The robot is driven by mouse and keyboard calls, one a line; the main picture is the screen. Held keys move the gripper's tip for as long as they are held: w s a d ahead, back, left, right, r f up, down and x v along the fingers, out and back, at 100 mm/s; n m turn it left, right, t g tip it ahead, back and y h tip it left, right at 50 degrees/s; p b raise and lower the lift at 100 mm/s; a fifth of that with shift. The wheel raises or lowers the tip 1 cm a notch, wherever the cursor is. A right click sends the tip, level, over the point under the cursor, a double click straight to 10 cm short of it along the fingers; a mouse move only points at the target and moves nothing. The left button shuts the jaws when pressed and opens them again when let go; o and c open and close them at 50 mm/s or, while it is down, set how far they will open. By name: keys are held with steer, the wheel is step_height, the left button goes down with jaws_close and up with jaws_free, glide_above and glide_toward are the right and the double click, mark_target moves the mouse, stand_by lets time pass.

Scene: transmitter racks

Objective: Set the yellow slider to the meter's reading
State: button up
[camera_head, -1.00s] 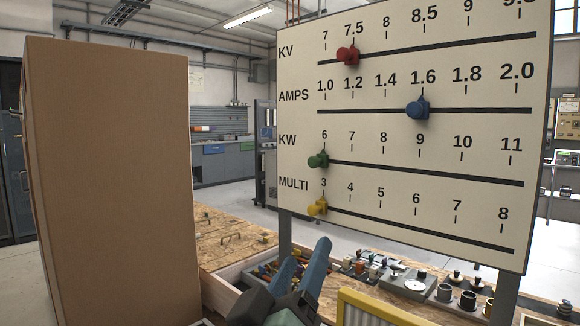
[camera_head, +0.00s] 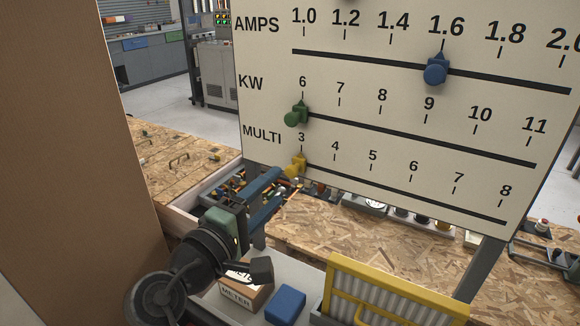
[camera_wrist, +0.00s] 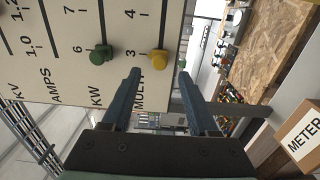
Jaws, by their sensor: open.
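The yellow slider (camera_head: 295,165) sits at the left end of the MULTI track, under the 3 mark, on the white board (camera_head: 385,75). It also shows in the wrist view (camera_wrist: 131,57). My gripper (camera_head: 283,185) is open, its two blue fingers pointing at the board near the yellow slider.
The green slider (camera_head: 297,114) is at 6 on KW, close above the yellow one. The blue slider (camera_head: 436,68) is near 1.6 on AMPS. A tall brown box (camera_head: 75,150) stands left. A blue block (camera_head: 286,304) and a yellow-framed panel (camera_head: 385,295) are in front.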

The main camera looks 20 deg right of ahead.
mark_target(289, 174)
steer(key=x, duration=0.7)
steer(key=shift+w+d, duration=0.1)
steer(key=shift+w, duration=0.1)
jaws_close()
steer(key=shift+f, duration=0.1)
stand_by(1.0)
